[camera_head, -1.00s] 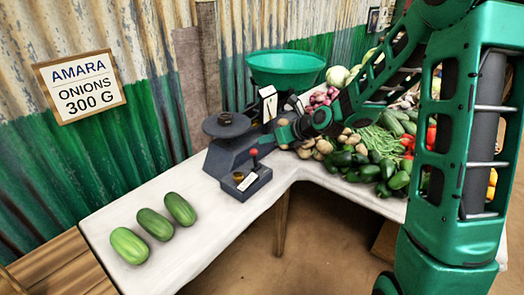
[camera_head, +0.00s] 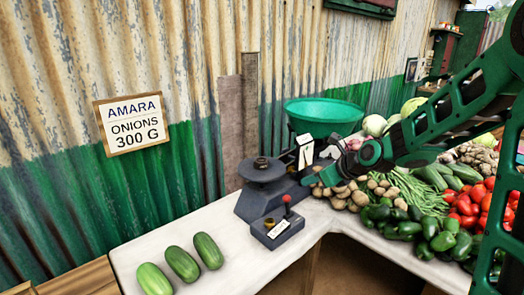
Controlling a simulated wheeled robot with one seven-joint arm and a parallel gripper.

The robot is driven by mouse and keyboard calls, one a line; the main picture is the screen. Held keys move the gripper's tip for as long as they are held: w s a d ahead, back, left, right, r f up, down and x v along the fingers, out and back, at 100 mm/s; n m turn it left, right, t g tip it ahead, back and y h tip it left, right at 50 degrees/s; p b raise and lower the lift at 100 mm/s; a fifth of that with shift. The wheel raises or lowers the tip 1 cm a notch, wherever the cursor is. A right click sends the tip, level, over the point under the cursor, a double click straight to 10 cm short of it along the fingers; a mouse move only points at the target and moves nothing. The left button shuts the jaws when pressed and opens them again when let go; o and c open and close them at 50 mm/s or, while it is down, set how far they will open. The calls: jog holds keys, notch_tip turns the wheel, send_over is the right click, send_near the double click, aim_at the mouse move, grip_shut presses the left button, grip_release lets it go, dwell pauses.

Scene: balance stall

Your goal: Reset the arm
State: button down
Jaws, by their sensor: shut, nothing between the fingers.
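My green arm enters from the right edge and reaches left over the vegetables. Its end, my gripper (camera_head: 312,180), is small and partly lost against the scale and potatoes; it looks shut and empty. Just left of it is the dark balance scale (camera_head: 258,200), with a round plate carrying a small brass-coloured weight (camera_head: 261,163) and a large green pan (camera_head: 324,117) behind. I cannot tell whether the gripper touches the scale.
A control box with a red-knobbed lever (camera_head: 278,228) stands before the scale. Three cucumbers (camera_head: 183,263) lie on the white counter (camera_head: 225,222). A sign (camera_head: 132,122) reads "AMARA ONIONS 300 G".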

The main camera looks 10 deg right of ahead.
jog(key=s+d+f+n+g+h, duration=0.1)
jog(key=s+d+n+g+h, duration=0.1)
jog(key=s+d+n, duration=0.6)
jog(key=s+d+n+g+h, duration=0.25)
jog(key=s+d+n, duration=0.2)
jog(key=s, duration=0.55)
jog(key=s+d+n+g, duration=0.2)
jog(key=s+n, duration=0.3)
jog(key=s, duration=0.6)
jog(key=s+d+n+g, duration=0.2)
jog(key=s+n, duration=0.3)
jog(key=s, duration=0.6)
jog(key=shift+s+d+r, duration=0.2)
jog(key=shift+s+d, duration=0.05)
jog(key=shift+d, duration=0.25)
